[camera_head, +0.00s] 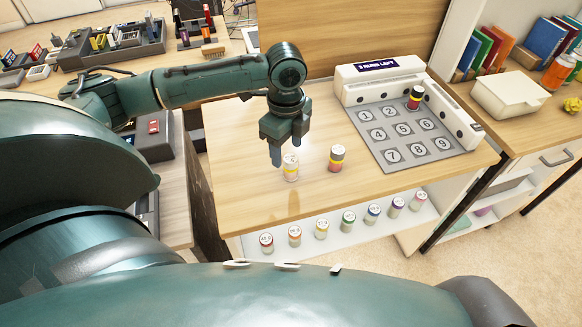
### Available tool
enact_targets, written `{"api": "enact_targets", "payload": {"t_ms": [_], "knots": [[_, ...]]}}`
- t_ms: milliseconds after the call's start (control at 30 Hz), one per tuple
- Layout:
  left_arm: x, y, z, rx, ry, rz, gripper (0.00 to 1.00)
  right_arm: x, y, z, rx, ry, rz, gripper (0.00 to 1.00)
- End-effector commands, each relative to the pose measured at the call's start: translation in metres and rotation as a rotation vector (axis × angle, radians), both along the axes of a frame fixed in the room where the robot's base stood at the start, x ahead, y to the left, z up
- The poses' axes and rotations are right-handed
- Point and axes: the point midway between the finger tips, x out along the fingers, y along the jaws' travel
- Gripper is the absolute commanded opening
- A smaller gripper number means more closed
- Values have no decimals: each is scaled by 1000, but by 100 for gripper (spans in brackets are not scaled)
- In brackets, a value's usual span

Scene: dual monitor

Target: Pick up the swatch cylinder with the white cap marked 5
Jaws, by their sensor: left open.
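A pale cylinder with a whitish cap and a yellowish band (290,170) stands upright on the wooden desk. My left gripper (286,155) points down at it, open, its fingers at about the height of the cap; I cannot tell whether they touch it. A second cylinder, dark and red with a yellow band and a pale cap (337,160), stands just to the right. A third, black, red and yellow cylinder (415,98) stands on the numbered grey pad (380,146) near its far right corner. The cap markings are too small to read. My right gripper is out of view.
A white device with a dark label (377,66) borders the pad at the back. Several capped cylinders (348,222) stand in a row on a lower white shelf at the desk's front. A lidded box (510,98) sits on the right-hand counter. The desk's front left is clear.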

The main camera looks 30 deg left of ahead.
Motion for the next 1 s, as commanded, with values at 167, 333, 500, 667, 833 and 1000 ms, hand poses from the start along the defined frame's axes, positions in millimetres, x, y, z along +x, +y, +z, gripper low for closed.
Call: {"api": "enact_targets", "payload": {"t_ms": [167, 333, 500, 667, 833, 1000], "knots": [[-1, -2, -16, 0, 2, 0, 56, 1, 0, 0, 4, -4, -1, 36], [-1, -7, -42, 0, 2, 0, 56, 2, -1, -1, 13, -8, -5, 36], [-1, -6, -55, 0, 0, -1, 56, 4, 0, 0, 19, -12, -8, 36], [-1, -6, -55, 0, -1, -1, 56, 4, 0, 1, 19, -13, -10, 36], [-1, -6, -55, 0, -1, -1, 47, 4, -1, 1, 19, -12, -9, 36], [-1, -6, -55, 0, -2, -1, 33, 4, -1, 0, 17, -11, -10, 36]]}}
